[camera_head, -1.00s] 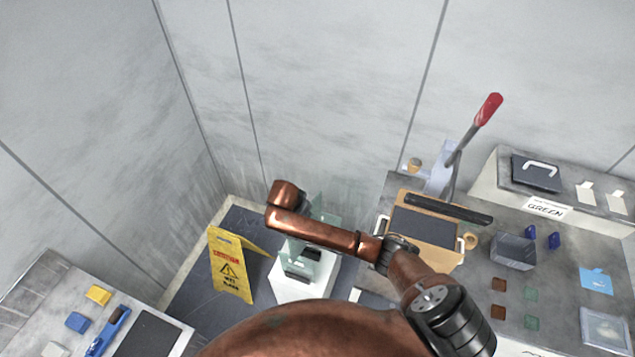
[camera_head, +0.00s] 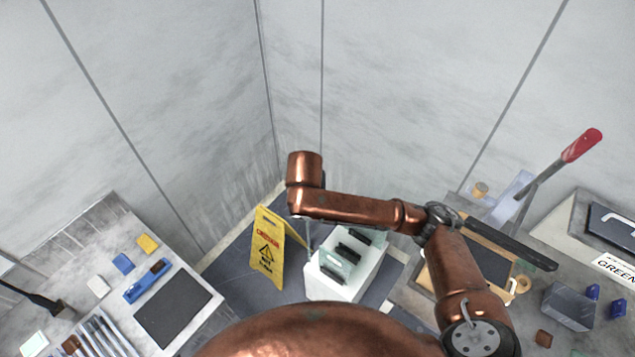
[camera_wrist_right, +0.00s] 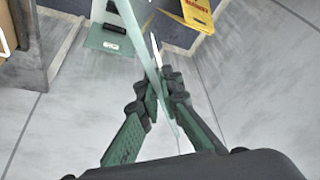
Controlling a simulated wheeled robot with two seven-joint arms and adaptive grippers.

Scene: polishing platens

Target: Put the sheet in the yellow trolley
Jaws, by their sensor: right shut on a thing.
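In the right wrist view, my right gripper (camera_wrist_right: 160,90) has green-padded fingers shut on a thin, see-through pale green sheet (camera_wrist_right: 143,45). The sheet is seen nearly edge-on and runs from the top of the view down past the fingers. In the head view my right arm reaches left across the middle, and its wrist hides the gripper. A white slotted box (camera_head: 337,288) with pale green panels and dark pieces on top stands below and right of that wrist. I see no yellow trolley in either view. My left gripper is not in view.
A yellow wet-floor sign (camera_head: 268,252) stands left of the white box, near the wall corner. A grey bench (camera_head: 75,245) at left carries a blue tool (camera_head: 148,281) and a dark pad (camera_head: 172,310).

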